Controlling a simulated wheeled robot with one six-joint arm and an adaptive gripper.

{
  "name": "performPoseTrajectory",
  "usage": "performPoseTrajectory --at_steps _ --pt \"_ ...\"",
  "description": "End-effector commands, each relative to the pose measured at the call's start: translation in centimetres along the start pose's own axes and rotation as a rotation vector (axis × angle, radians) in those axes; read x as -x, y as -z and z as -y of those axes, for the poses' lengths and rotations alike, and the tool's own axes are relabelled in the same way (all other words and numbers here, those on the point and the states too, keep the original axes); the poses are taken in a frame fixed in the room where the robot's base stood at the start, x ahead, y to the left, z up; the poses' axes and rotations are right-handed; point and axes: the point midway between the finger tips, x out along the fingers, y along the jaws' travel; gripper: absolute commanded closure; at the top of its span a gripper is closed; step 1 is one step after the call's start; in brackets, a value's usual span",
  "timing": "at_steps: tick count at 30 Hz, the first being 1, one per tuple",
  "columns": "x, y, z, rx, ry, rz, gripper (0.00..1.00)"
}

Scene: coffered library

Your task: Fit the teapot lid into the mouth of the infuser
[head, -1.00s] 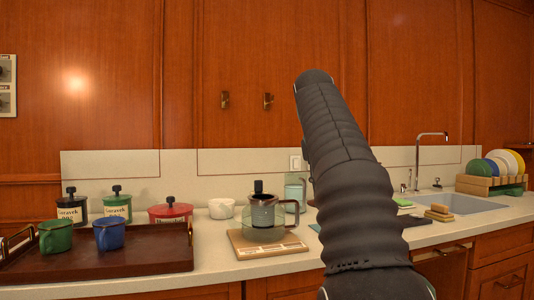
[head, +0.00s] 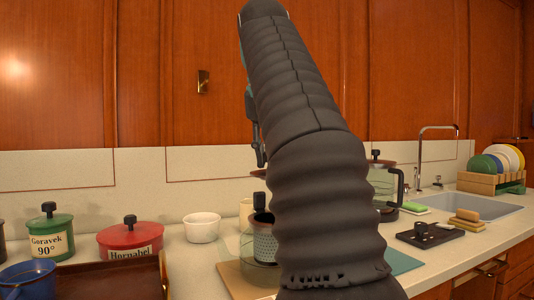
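The glass teapot (head: 250,252) stands on a board, partly behind my ridged dark arm. Its perforated metal infuser (head: 265,243) shows inside, with a dark rim and a short black upright piece (head: 260,201) at the top. My gripper (head: 261,156) is mostly hidden behind the arm; one dark finger part points down above the teapot. The edge of a dark reddish disc, possibly the teapot lid (head: 260,173), shows just below that finger. The arm hides whether the fingers grip it.
A white bowl (head: 202,228), a red pot (head: 131,238) and a green pot (head: 50,234) stand left. A glass pot with a black handle (head: 382,186) stands right, behind the arm. A black tray (head: 430,235), sponge (head: 466,216), sink (head: 482,206) and plate rack (head: 490,184) lie farther right.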

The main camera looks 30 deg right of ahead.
Motion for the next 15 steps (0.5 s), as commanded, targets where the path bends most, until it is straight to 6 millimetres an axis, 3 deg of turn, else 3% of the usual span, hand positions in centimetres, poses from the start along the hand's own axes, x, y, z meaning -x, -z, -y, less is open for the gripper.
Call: performPoseTrajectory --at_steps 8,15 --pt "-0.5 0.2 -0.1 0.003 0.0 -0.001 1.0" --pt "-2.2 1.0 0.0 0.001 0.001 -0.004 1.0"
